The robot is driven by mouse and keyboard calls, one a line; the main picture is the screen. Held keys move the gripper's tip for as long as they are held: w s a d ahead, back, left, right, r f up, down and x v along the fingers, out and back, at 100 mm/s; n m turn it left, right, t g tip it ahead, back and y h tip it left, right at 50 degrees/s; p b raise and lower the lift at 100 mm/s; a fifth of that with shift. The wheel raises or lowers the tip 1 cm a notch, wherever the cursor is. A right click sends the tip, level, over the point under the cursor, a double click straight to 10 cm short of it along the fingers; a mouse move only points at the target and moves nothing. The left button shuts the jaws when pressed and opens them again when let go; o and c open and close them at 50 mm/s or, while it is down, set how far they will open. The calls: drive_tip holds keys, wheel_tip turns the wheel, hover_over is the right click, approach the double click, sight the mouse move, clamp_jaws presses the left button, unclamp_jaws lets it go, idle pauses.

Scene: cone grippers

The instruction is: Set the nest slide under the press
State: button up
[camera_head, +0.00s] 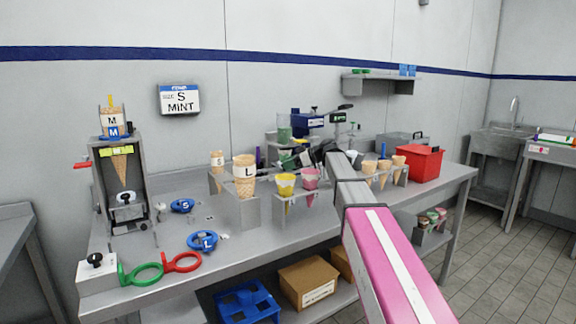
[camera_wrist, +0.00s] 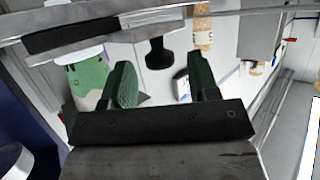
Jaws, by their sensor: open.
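My gripper (camera_head: 303,157) is at the back middle of the bench, in front of a small machine with a blue head (camera_head: 308,121), which may be the press. In the wrist view my gripper (camera_wrist: 160,78) is open, its two green-padded fingers apart. A black knob (camera_wrist: 158,53) shows in the gap between the fingertips, seemingly just beyond them; I cannot tell if they touch. It may be the nest slide's handle; the slide itself is not clear. The fingers and arm hide much of the machine's lower part in the head view.
A green-patterned container (camera_wrist: 88,76) is close left of the fingers. Cones stand in racks in front, including a large L cone (camera_head: 244,170) and yellow and pink cups (camera_head: 286,184). A red box (camera_head: 420,162) is right. A cone stand (camera_head: 122,180) is far left.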

drive_tip(key=shift+w+a+f, duration=0.1)
drive_tip(key=shift+a+f, duration=0.1)
drive_tip(key=shift+a, duration=0.25)
clamp_jaws()
drive_tip(key=w+d, duration=0.6)
drive_tip(key=d, duration=0.3)
drive_tip(key=shift+w+d, duration=0.2)
drive_tip(key=shift+d, duration=0.1)
unclamp_jaws()
